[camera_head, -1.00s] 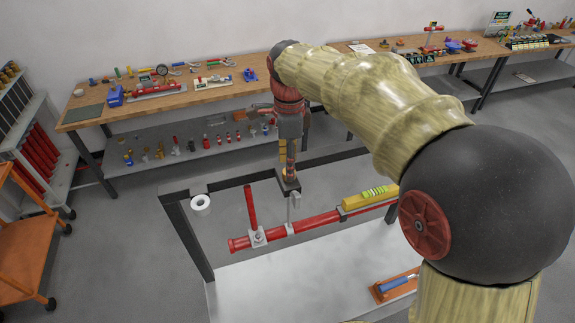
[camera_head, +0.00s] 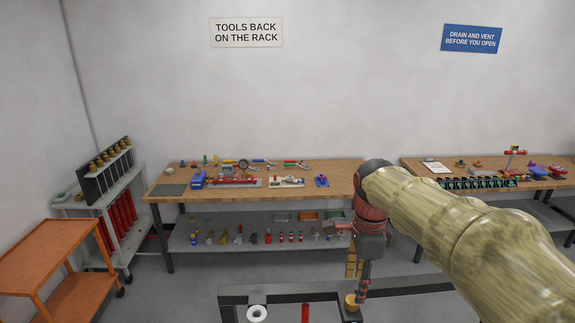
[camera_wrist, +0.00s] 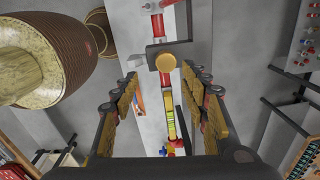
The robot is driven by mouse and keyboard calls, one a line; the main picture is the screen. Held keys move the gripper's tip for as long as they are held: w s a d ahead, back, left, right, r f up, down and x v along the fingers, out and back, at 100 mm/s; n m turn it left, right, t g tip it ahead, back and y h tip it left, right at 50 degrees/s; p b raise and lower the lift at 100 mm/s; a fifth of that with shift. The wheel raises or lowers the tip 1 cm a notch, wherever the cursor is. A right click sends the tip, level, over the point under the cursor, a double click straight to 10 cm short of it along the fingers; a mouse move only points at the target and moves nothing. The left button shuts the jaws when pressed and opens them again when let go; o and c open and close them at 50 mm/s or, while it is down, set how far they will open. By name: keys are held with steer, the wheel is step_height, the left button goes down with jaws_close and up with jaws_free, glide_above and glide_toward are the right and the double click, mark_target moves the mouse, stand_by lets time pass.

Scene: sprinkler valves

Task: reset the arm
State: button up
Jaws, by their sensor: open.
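My gripper (camera_head: 364,288) points down above the black frame in the head view. In the wrist view my gripper (camera_wrist: 162,76) has its two yellow-padded fingers spread wide, with nothing held between them. A round gold piece (camera_wrist: 166,62) sits on a dark bracket (camera_wrist: 178,48) beyond the fingertips. The gold piece (camera_head: 352,302) also shows in the head view, just below the fingertips and apart from them as far as I can tell. My arm runs from the lower right up to the gripper and hides part of the right-hand bench.
The black frame (camera_head: 275,290) carries a white roll (camera_head: 257,313) and a red upright pipe (camera_head: 305,314). A wooden workbench (camera_head: 335,180) with fittings stands behind, above a grey lower shelf (camera_head: 210,238). An orange cart (camera_head: 40,250) stands left. Bare floor lies between.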

steer(key=s+f+n+t, duration=0.1)
steer(key=s+n+t, duration=0.4)
steer(key=s+n, duration=1.5)
step_height(320, 180, down, 27)
steer(key=m+b, duration=0.1)
steer(key=b, duration=2.6)
steer(key=shift+s+f+b, duration=0.2)
steer(key=shift+s+b, duration=0.1)
steer(key=shift+b, duration=0.05)
